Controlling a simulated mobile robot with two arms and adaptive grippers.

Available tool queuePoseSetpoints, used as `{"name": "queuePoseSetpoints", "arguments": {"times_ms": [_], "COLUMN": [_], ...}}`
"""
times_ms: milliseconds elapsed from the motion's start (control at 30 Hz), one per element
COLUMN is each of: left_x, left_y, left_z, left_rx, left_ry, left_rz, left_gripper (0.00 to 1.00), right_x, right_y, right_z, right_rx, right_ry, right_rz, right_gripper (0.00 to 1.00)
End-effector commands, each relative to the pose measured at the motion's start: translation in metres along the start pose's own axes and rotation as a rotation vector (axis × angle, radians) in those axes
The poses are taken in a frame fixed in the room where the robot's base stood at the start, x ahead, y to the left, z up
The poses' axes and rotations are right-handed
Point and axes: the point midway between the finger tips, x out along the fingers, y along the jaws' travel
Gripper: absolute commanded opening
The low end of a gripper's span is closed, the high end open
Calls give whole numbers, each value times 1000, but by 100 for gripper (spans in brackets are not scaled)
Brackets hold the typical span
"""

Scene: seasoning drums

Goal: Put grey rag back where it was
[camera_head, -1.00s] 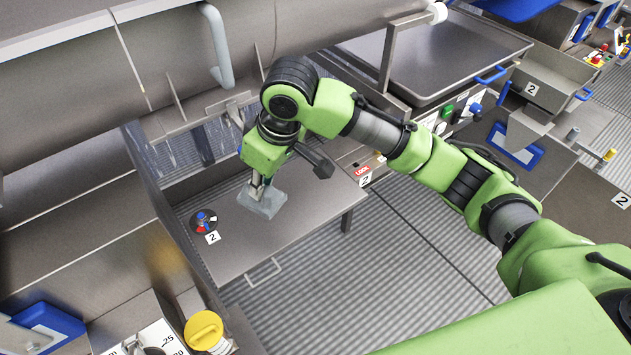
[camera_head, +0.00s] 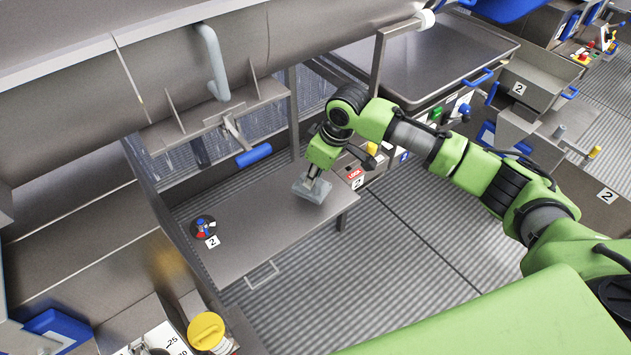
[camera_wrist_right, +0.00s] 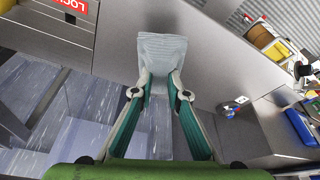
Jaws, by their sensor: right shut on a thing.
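The grey rag (camera_head: 311,190) is in my right gripper (camera_head: 317,176), over the right part of the steel table in the head view. In the right wrist view the folded pale grey rag (camera_wrist_right: 162,50) sits between the two fingertips of the right gripper (camera_wrist_right: 160,82), which are shut on it. I cannot tell whether the rag touches the tabletop. The steel table (camera_head: 255,225) is mostly bare. My left gripper does not show.
A round dark disc with small red and blue parts (camera_head: 204,227) lies at the table's left side, by a "2" label. A large steel drum (camera_head: 160,80) overhangs the table's back, with a blue handle (camera_head: 253,155). A red LOCK label (camera_head: 354,173) is near the right edge.

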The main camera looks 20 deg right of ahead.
Motion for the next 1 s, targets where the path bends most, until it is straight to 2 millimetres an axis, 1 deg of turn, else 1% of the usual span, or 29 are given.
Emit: {"name": "queuePoseSetpoints", "arguments": {"times_ms": [67, 100, 167, 300, 500, 533, 567, 600, 867, 1000], "left_x": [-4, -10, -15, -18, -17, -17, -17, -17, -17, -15], "left_y": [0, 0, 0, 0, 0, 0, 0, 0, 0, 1], "left_z": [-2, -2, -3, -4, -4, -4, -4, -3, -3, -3], "left_rx": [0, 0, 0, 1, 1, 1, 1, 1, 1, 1], "left_ry": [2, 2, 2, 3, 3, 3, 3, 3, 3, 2], "left_rz": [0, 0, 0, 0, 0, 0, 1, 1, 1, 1], "left_gripper": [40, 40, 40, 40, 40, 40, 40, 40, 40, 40], "right_x": [7, 12, 21, 34, 36, 36, 36, 36, 36, 30], "right_y": [8, 6, 5, 6, 6, 6, 6, 6, 6, 6], "right_z": [6, 8, 10, 14, 14, 14, 14, 14, 14, 13], "right_rx": [4, 3, 2, 1, 0, 1, 1, 1, 1, 1], "right_ry": [-4, -7, -6, -3, -2, -2, -2, -2, -2, 0], "right_rz": [1, -2, -2, 1, 1, 1, 1, 1, 1, 1], "right_gripper": [0, 0, 0, 0, 0, 22, 30, 31, 31, 31]}}
